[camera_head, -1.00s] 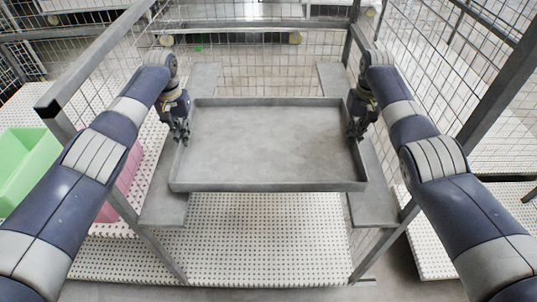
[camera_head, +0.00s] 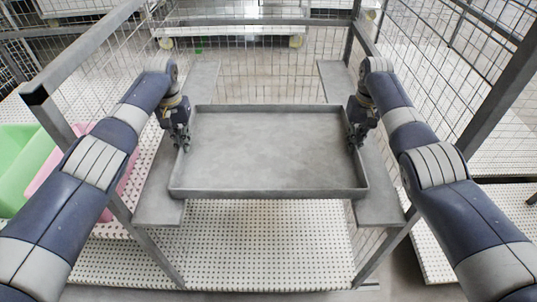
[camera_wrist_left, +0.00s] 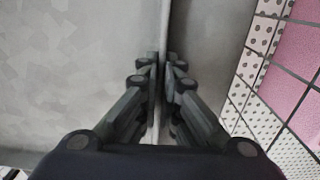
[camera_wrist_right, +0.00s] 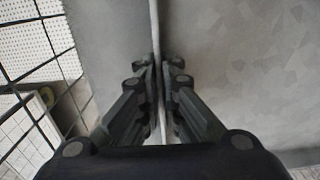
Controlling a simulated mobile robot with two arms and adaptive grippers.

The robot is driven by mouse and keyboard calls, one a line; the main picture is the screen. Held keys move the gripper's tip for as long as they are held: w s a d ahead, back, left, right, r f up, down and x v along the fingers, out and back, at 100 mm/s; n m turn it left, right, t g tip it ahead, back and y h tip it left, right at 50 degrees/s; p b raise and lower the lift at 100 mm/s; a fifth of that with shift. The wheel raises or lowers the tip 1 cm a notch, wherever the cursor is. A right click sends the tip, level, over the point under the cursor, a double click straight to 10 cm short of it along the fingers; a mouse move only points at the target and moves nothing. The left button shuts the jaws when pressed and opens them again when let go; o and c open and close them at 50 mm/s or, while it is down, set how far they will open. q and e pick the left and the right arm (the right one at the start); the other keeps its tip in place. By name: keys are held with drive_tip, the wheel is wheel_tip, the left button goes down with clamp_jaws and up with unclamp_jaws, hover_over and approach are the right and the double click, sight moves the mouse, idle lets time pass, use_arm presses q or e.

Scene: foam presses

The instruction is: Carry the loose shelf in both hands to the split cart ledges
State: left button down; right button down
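The loose shelf (camera_head: 268,150) is a grey, shallow, rimmed tray, level in the head view. It lies across the two split cart ledges, left (camera_head: 160,190) and right (camera_head: 375,190), with its side edges over them. I cannot tell whether it touches them. My left gripper (camera_head: 184,148) is on the shelf's left rim, and the left wrist view shows its fingers (camera_wrist_left: 161,75) closed on both sides of that rim. My right gripper (camera_head: 354,146) is on the right rim, and its fingers (camera_wrist_right: 159,75) pinch that rim in the right wrist view.
The cart's wire mesh side (camera_head: 430,90) and grey posts (camera_head: 490,105) stand close to my arms. A perforated white deck (camera_head: 265,235) lies below the shelf. Green (camera_head: 22,165) and pink (camera_head: 60,165) bins stand at the left. A white trolley (camera_head: 230,30) is behind the cart.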

use_arm(q)
drive_tip(key=shift+f, duration=0.3)
use_arm(e)
drive_tip(key=shift+f, duration=0.25)
use_arm(q)
drive_tip(key=c, duration=1.8)
unclamp_jaws()
use_arm(e)
drive_tip(key=c, duration=1.8)
unclamp_jaws()
use_arm(q)
drive_tip(key=shift+s+r, duration=0.1)
use_arm(e)
drive_tip(key=shift+r, duration=0.1)
use_arm(q)
drive_tip(key=shift+r, duration=0.35)
use_arm(e)
drive_tip(key=shift+r, duration=0.2)
use_arm(q)
wheel_tip(320, 180, up, 11)
use_arm(e)
wheel_tip(320, 180, up, 12)
drive_tip(key=shift+f, duration=0.25)
